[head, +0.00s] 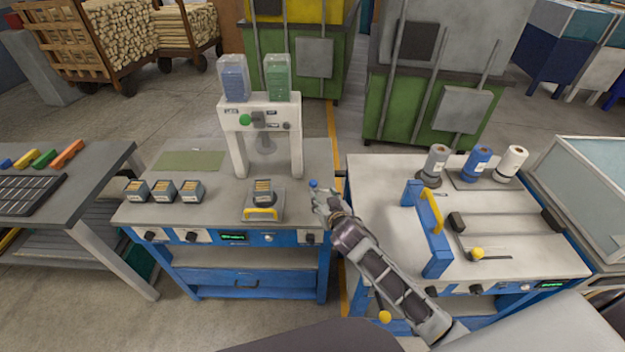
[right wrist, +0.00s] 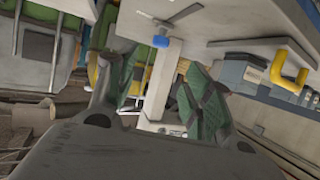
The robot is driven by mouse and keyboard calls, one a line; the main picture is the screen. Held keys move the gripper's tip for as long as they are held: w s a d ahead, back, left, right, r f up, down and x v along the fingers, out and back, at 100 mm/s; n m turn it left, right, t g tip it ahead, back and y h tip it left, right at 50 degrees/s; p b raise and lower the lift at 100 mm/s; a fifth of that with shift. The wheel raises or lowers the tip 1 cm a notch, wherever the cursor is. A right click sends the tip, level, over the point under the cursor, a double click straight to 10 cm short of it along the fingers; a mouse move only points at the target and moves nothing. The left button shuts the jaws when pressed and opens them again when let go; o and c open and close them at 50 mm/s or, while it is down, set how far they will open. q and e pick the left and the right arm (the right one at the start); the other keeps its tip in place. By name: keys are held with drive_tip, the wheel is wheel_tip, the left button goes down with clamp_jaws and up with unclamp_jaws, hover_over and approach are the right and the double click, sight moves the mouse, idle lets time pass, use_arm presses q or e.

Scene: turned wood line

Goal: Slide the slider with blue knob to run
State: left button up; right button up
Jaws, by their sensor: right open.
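The blue knob (head: 314,183) shows as a small ball at the right part of the press bench, just beyond my right gripper (head: 322,199). In the right wrist view the blue knob (right wrist: 160,41) is ahead of the open fingers (right wrist: 165,95), roughly between them in line but apart from them. The fingers are spread and hold nothing. The gripper and forearm hide the slider's track, and I cannot read any run mark or tell the slider's setting. My left gripper is not in view.
A press (head: 260,105) stands behind a yellow-handled fixture (head: 264,203). Small grey blocks (head: 163,190) sit on the left. On the right bench, a blue frame (head: 428,230) with a yellow handle and a yellow-knobbed slider (head: 477,254) stand near my arm.

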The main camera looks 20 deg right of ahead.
sight(314, 183)
drive_tip(key=shift+x, duration=1.2)
drive_tip(key=shift+p+x, duration=0.6)
drive_tip(key=shift+x, duration=5.05)
drive_tip(key=shift+r, duration=0.1)
clamp_jaws()
